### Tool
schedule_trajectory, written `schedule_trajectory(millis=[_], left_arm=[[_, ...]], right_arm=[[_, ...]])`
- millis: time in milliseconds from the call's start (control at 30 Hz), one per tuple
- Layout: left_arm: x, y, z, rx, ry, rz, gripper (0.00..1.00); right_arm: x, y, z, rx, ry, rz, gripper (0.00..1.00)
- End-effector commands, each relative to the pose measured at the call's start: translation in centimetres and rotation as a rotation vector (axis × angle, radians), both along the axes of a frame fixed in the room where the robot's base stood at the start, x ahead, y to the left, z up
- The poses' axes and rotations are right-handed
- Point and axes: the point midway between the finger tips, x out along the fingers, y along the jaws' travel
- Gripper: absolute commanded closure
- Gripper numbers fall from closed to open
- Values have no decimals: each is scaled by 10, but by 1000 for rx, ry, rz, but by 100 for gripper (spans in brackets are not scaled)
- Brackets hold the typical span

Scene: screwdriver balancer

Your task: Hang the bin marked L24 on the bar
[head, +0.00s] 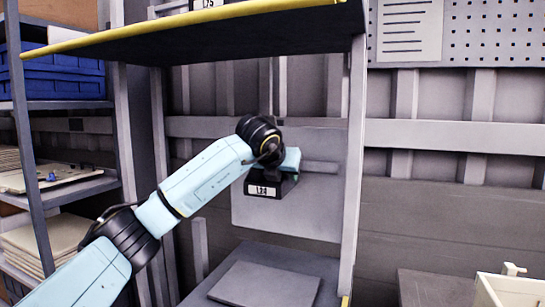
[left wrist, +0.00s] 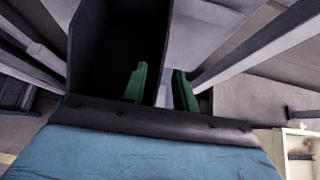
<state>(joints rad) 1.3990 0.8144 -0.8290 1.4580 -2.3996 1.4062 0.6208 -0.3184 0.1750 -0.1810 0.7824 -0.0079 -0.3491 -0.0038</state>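The black bin (head: 280,187) has a white L24 label on its front in the head view. It is up against the grey back panel, level with the bar (head: 321,167), which shows to its right. Whether its back touches the bar is hidden. My left gripper (head: 287,168) is at the bin, mostly covered by my wrist. In the left wrist view the dark open bin (left wrist: 115,45) fills the upper left. The green fingers of my left gripper (left wrist: 160,88) straddle its side wall, one inside and one outside. My right gripper is not in view.
A yellow-edged shelf (head: 190,25) overhangs the bin. A grey upright (head: 353,170) stands to the right and a ledge (head: 265,284) lies below. Shelving with a blue crate (head: 55,75) is at left. A cream box (head: 510,290) is at lower right.

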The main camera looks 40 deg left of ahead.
Motion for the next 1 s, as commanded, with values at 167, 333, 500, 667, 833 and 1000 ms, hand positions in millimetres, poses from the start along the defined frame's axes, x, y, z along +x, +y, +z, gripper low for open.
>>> schedule_trajectory(millis=[167,333,500,667,833,1000], left_arm=[[-36,-8,28,2,-4,-1,71],[-63,-15,47,2,-3,0,71],[-80,-19,60,-1,-1,1,71],[-85,-20,63,1,0,2,71],[-86,-20,63,0,0,2,71],[-85,-20,63,0,0,1,71]], right_arm=[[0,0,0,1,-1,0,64],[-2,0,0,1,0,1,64],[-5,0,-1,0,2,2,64],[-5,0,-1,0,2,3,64],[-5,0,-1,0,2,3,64],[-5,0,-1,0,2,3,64]])
